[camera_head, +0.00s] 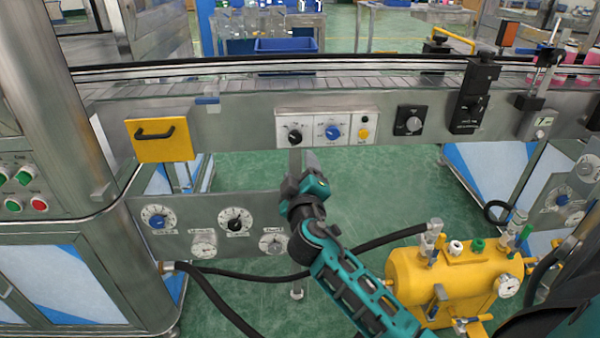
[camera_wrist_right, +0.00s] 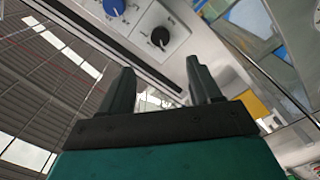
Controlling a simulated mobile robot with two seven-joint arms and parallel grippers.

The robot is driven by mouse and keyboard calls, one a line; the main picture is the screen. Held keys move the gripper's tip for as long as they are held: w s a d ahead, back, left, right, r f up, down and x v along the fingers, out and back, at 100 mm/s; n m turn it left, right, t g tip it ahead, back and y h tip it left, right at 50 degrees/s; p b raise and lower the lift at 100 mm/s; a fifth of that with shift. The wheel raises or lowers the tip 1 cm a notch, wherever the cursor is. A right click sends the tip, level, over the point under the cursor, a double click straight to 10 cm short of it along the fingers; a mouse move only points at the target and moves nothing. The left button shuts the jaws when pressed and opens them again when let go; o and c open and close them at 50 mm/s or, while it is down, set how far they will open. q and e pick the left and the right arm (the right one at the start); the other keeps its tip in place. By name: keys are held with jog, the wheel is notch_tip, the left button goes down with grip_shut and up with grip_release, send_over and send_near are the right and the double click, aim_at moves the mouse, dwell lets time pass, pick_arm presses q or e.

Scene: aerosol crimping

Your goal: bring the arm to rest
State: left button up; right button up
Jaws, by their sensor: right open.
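My right arm comes in from the lower right in the head view. Its gripper (camera_head: 301,166) is raised just below the control panel (camera_head: 347,130) on the conveyor front. In the right wrist view the two fingers of this gripper (camera_wrist_right: 160,78) stand apart with nothing between them. The black knob (camera_wrist_right: 160,37) and the blue knob (camera_wrist_right: 114,6) of the panel show beyond the fingertips. I cannot tell the exact gap between fingertips and panel. My left gripper is not in view.
The conveyor (camera_head: 240,85) crosses the back. A yellow tank (camera_head: 445,277) with valves and hoses stands at the lower right. A lower gauge panel (camera_head: 186,217) is left of my arm. A yellow handled plate (camera_head: 161,140) and a steel cabinet (camera_head: 50,225) are at the left.

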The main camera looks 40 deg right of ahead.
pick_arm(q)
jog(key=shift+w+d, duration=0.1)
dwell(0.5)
pick_arm(e)
jog(key=s+a+f+g+y+p, duration=0.2)
jog(key=s+a+f+y+p, duration=0.2)
jog(key=s+a, duration=0.4)
jog(key=s+a+f+m+g+y+p, duration=0.1)
jog(key=s+a+f+y+p, duration=0.4)
jog(key=s, duration=0.8)
notch_tip(320, 180, down, 3)
jog(key=a+g+y, duration=0.1)
jog(key=a+y, duration=0.1)
jog(key=shift+a+m+g, duration=0.3)
jog(key=shift+a+g, duration=0.05)
jog(key=shift+g, duration=0.05)
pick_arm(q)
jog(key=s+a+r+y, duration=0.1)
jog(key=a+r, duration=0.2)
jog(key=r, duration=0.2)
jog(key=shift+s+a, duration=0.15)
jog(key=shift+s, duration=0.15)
pick_arm(e)
jog(key=shift+s+a+f, duration=0.1)
jog(key=shift+s+f, duration=0.05)
jog(key=shift+c, duration=0.2)
